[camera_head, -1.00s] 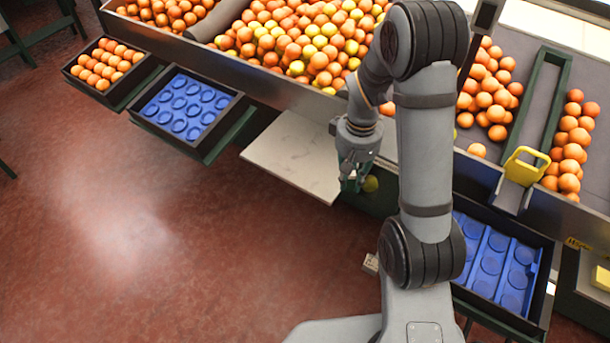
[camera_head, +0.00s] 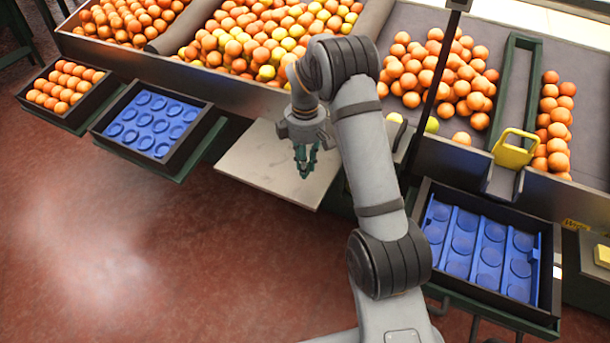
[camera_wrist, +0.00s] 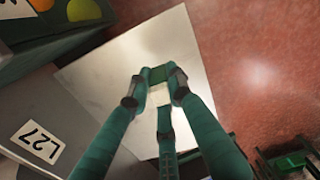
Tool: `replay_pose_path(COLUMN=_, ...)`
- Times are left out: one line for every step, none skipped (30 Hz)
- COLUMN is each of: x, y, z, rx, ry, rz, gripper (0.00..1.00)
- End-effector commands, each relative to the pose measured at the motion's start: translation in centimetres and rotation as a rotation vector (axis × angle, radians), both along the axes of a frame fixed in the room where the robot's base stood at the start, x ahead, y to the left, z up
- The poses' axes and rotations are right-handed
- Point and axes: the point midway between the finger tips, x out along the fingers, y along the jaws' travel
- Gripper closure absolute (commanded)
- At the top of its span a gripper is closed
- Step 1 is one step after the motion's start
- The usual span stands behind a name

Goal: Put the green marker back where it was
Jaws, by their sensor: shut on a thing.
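My gripper (camera_head: 306,162) hangs over the right part of a pale board (camera_head: 252,162) in the head view. In the wrist view my gripper's green fingertips (camera_wrist: 158,84) are closed in on a small dark green piece with a whitish part below it, which appears to be the green marker (camera_wrist: 158,74). The fingers hide part of it, and it cannot be told apart from the fingers in the head view. The pale board also shows behind the fingers in the wrist view (camera_wrist: 100,75); the height above it is unclear.
Blue-lined trays stand left (camera_head: 150,122) and right (camera_head: 480,250) of the board. A crate of oranges (camera_head: 66,85) is at far left. The sorting bin's metal front wall (camera_head: 200,80) runs behind the board. A yellow scoop-like object (camera_head: 515,149) stands on the bin edge. The board's left part is clear.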

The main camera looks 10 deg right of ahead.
Motion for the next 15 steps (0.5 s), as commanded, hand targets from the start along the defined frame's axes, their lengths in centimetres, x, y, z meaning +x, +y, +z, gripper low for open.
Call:
replay_pose_path(x=-0.1, y=0.0, z=-0.8, rx=0.000, ry=0.004, rz=0.000, gripper=1.00)
replay_pose_path(x=-0.2, y=0.0, z=-1.2, rx=0.000, ry=0.004, rz=0.000, gripper=1.00)
replay_pose_path(x=-0.2, y=0.0, z=-1.9, rx=0.000, ry=0.005, rz=0.000, gripper=1.00)
replay_pose_path(x=-0.2, y=0.0, z=-2.3, rx=0.000, ry=0.005, rz=0.000, gripper=1.00)
replay_pose_path(x=-0.1, y=0.0, z=-2.7, rx=0.001, ry=0.005, rz=0.000, gripper=1.00)
replay_pose_path(x=-0.1, y=0.0, z=-3.1, rx=0.001, ry=0.004, rz=-0.001, gripper=1.00)
replay_pose_path(x=-0.1, y=0.0, z=-3.3, rx=0.000, ry=0.003, rz=0.000, gripper=1.00)
replay_pose_path(x=-0.1, y=0.0, z=-3.5, rx=0.000, ry=0.002, rz=-0.001, gripper=1.00)
replay_pose_path(x=-0.1, y=0.0, z=-3.6, rx=0.000, ry=0.002, rz=-0.001, gripper=1.00)
replay_pose_path(x=-0.1, y=0.0, z=-3.6, rx=0.000, ry=0.002, rz=-0.001, gripper=1.00)
replay_pose_path(x=-0.1, y=0.0, z=-3.5, rx=0.000, ry=0.001, rz=-0.001, gripper=1.00)
replay_pose_path(x=-0.1, y=0.0, z=-3.5, rx=0.000, ry=0.001, rz=-0.001, gripper=1.00)
replay_pose_path(x=-0.1, y=0.0, z=-3.5, rx=0.000, ry=0.001, rz=-0.001, gripper=1.00)
replay_pose_path(x=-0.1, y=0.0, z=-3.5, rx=0.000, ry=0.001, rz=-0.001, gripper=1.00)
replay_pose_path(x=-0.1, y=0.0, z=-3.5, rx=0.000, ry=0.001, rz=-0.001, gripper=1.00)
